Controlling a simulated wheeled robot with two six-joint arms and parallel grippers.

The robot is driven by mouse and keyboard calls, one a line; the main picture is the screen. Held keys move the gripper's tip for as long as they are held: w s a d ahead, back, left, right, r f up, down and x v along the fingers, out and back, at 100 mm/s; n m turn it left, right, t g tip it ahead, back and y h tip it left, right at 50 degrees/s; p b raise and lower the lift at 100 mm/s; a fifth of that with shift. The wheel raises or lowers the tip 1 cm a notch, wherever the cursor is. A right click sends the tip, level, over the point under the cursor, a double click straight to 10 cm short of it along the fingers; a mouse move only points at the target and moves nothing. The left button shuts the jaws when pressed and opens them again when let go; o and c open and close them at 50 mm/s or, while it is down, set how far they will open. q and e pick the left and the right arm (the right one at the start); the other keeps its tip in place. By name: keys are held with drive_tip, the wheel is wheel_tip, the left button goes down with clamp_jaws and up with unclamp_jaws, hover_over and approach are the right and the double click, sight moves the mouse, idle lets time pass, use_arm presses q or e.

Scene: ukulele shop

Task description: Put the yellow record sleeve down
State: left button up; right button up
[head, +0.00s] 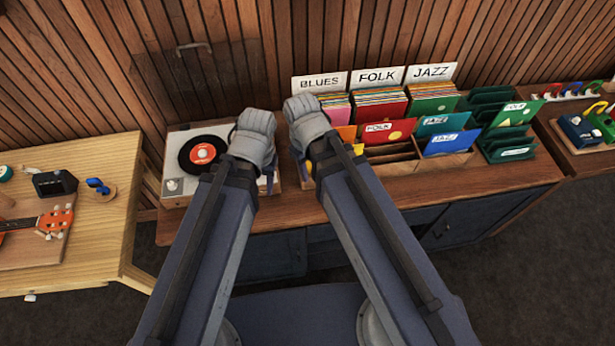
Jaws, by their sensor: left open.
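An orange-yellow sleeve (347,132) shows in the head view just right of my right gripper, in front of the BLUES section. It is partly hidden, and I cannot tell whether it is the yellow record sleeve. A small yellow patch (358,149) shows below it. My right gripper (306,118) is over the left end of the record crate; its fingers are hidden, so its grip cannot be seen. My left gripper (253,136) is open, at the right edge of the record player (173,187), with its fingers mostly hidden by the wrist.
A black record with an orange label (203,153) lies on the player. The wooden crate (404,169) holds sleeves under BLUES, FOLK and JAZZ signs. A green rack (508,148) stands right of it. The counter front (480,188) is clear. A ukulele (57,222) lies on the left table.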

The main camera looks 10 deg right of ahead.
drive_tip(key=s+m, duration=0.1)
drive_tip(key=s+a+m, duration=0.1)
drive_tip(key=m, duration=0.1)
drive_tip(key=shift+s+a, duration=0.15)
drive_tip(key=shift+s, duration=0.25)
wheel_tip(320, 180, down, 6)
drive_tip(key=b, duration=0.6)
drive_tip(key=shift+f, duration=0.1)
